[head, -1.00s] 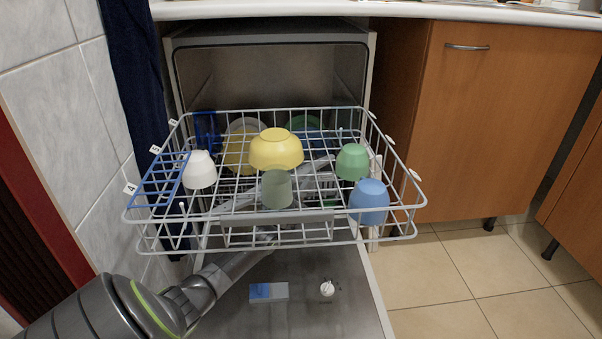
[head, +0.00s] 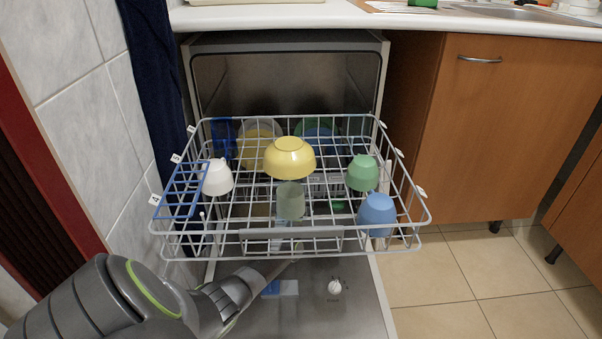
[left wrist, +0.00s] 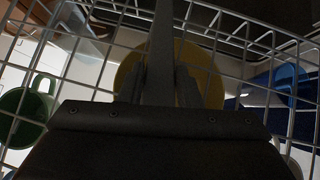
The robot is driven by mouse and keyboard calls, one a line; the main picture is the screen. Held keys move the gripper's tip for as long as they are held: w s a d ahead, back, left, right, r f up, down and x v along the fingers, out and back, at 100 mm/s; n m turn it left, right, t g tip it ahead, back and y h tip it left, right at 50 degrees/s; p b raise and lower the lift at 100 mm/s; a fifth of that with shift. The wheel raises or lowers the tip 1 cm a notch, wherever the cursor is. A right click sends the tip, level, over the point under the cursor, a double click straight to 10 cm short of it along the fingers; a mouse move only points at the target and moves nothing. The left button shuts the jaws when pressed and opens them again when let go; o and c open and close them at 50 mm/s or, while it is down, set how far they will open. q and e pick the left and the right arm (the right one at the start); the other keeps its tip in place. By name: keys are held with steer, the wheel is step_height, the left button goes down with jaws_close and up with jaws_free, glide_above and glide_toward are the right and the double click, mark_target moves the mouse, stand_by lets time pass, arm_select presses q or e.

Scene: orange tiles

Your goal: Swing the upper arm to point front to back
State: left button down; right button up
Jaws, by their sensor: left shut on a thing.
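The upper arm, a dark grey bar (left wrist: 162,45), hangs under the upper rack (head: 400,240). In the left wrist view it runs straight up the picture from between my fingers, below the rack wires. In the head view the rack and dishes mostly hide it, so its exact direction is hard to tell there. My left gripper (left wrist: 161,88) is shut on the bar, with one finger on each side. In the head view my left gripper (head: 291,258) reaches in under the rack's front edge. My right gripper is not in view.
The rack carries a yellow bowl (head: 290,158), a white cup (head: 217,178), green cups (head: 362,173) and a blue cup (head: 376,214). The open dishwasher door (head: 340,315) lies below. A tiled wall (head: 85,120) stands close on the left.

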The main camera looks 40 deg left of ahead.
arm_select(q)
steer(key=shift+s+a+n+g+y+p, duration=0.2)
steer(key=shift+n+g+y, duration=0.25)
steer(key=shift+g+y, duration=0.3)
steer(key=shift+s+a+n+g+y+p, duration=0.1)
steer(key=shift+s+a+n+g+y, duration=0.15)
steer(key=shift+n+g+y, duration=0.45)
steer(key=shift+m, duration=0.25)
steer(key=c, duration=1.1)
jaws_free()
steer(key=shift+o, duration=0.2)
steer(key=v, duration=1.7)
steer(key=shift+w+f+b, duration=0.15)
steer(key=shift+f+b, duration=0.25)
steer(key=shift+f, duration=0.05)
